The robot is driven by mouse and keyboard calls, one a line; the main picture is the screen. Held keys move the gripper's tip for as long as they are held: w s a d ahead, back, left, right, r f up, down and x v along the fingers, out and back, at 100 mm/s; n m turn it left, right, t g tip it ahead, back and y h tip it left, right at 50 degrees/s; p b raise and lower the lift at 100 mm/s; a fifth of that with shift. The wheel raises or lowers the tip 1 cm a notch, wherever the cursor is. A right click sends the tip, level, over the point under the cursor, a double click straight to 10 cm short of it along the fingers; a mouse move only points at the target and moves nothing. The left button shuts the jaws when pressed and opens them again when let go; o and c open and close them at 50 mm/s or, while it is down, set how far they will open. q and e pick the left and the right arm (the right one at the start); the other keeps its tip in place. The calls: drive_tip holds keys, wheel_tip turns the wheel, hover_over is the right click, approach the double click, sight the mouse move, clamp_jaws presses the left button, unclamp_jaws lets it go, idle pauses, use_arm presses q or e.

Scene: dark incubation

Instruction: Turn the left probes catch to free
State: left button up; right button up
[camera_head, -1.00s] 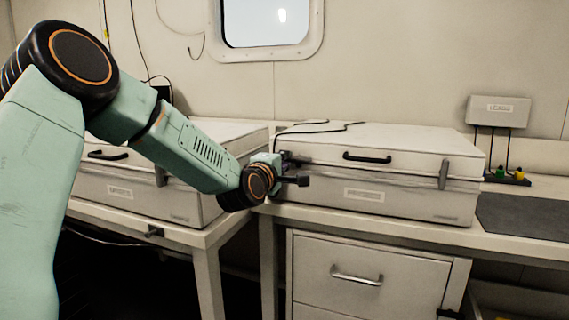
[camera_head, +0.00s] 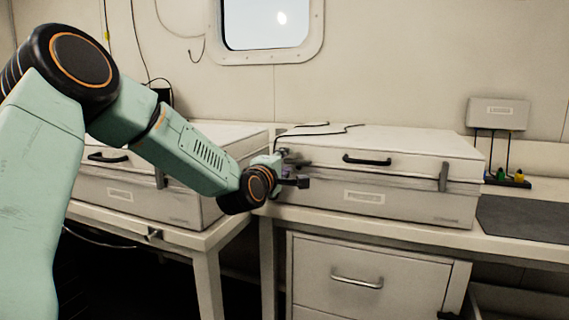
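A pale flat case (camera_head: 410,160) with a shut lid, a black handle (camera_head: 367,159) and an unreadable label stands on the right bench. Its right catch (camera_head: 443,177) is an upright grey bar over the lid seam. My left gripper (camera_head: 297,171) is at the front left end of this case, where a matching left catch is hidden behind it. Two dark finger parts show, one above the other, but whether they are open or hold the catch cannot be told. My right gripper is not in view.
A second pale case (camera_head: 120,193) with its own catch (camera_head: 160,177) stands on the left bench, behind my arm. A drawer unit (camera_head: 372,270) is under the right bench. A dark mat (camera_head: 522,219) lies at the right. A cable (camera_head: 315,131) lies on the right case's lid.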

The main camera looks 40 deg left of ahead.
use_arm(q)
drive_tip(key=shift+s, duration=0.1)
drive_tip(key=v, duration=0.7)
drive_tip(key=shift+s, duration=0.15)
idle(0.5)
drive_tip(key=s+d+f+m+g+h, duration=0.1)
drive_tip(key=s+d+f+m+g, duration=0.3)
drive_tip(key=f, duration=0.5)
drive_tip(key=s+d+f+m+g+h, duration=0.2)
drive_tip(key=s+d+f+m, duration=0.3)
drive_tip(key=f, duration=0.4)
drive_tip(key=s+d+f+m+g+h, duration=0.1)
drive_tip(key=s+d+f+m+g, duration=0.15)
drive_tip(key=d+f+m, duration=0.5)
drive_tip(key=s+d+f+m+g, duration=0.1)
drive_tip(key=s+f+g, duration=0.3)
drive_tip(key=s+f, duration=0.6)
drive_tip(key=s+d+f+m+g, duration=0.1)
drive_tip(key=s+f+m+g, duration=0.2)
drive_tip(key=s+f, duration=0.7)
drive_tip(key=s+g, duration=0.2)
drive_tip(key=s, duration=0.6)
drive_tip(key=shift+s+d+f, duration=0.2)
drive_tip(key=shift+s+d, duration=0.2)
